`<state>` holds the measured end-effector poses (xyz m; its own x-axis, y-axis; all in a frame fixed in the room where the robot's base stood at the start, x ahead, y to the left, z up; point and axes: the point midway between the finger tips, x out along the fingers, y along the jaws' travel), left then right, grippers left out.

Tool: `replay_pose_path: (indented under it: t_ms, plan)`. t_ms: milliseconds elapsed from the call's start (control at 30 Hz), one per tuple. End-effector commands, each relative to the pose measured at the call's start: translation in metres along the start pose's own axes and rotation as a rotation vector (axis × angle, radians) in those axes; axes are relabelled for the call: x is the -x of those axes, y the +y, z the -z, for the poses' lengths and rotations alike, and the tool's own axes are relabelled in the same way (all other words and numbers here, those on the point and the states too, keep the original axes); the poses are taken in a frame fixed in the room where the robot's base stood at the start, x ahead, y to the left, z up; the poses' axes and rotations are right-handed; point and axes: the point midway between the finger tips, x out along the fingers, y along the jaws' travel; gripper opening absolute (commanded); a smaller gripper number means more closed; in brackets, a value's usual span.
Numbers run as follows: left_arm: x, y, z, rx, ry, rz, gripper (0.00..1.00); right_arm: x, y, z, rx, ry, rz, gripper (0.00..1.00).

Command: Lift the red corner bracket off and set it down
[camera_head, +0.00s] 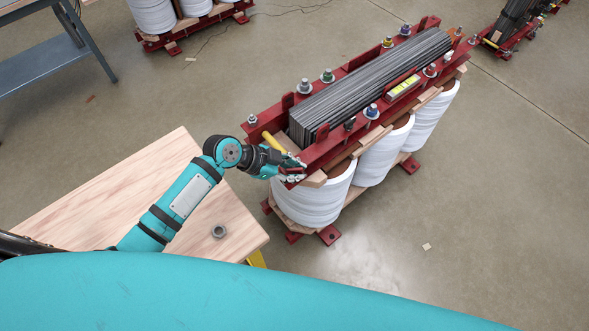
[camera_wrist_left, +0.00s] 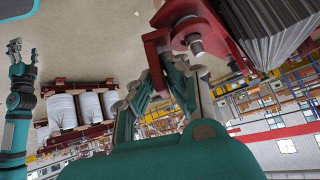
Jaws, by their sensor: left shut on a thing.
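The red corner bracket (camera_wrist_left: 156,62) is between the fingertips of my left gripper (camera_wrist_left: 168,78) in the left wrist view. In the head view my left gripper (camera_head: 290,171) is at the near left corner of the transformer core (camera_head: 370,85), and only a small red part of the bracket (camera_head: 292,178) shows there. The bracket is right beside the core's red clamp beam (camera_head: 335,145); I cannot tell if they touch. My right gripper (camera_wrist_left: 20,50) appears at the left of the left wrist view, empty, with its fingers apart. It is outside the head view.
A wooden table (camera_head: 120,195) stands left of the core, with a grey metal ring (camera_head: 219,231) near its front right corner. White coils (camera_head: 312,200) sit under the clamp beam. Studs with nuts line the beams. A yellow-handled tool (camera_head: 273,142) lies beside the gripper. The floor at right is mostly clear.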

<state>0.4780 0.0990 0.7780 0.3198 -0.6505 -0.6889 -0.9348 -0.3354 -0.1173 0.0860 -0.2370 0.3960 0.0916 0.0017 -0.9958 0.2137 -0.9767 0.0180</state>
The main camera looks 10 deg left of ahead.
Motion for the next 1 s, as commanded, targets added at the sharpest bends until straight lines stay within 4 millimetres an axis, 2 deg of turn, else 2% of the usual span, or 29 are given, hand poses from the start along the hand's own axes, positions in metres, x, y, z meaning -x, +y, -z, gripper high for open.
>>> replay_pose_path:
  t_ms: [1000]
  plan:
    - [0.03,-0.006,0.032,-0.002,0.002,0.002,0.0,0.036,-0.003,0.004,-0.002,0.001,0.004,0.56]
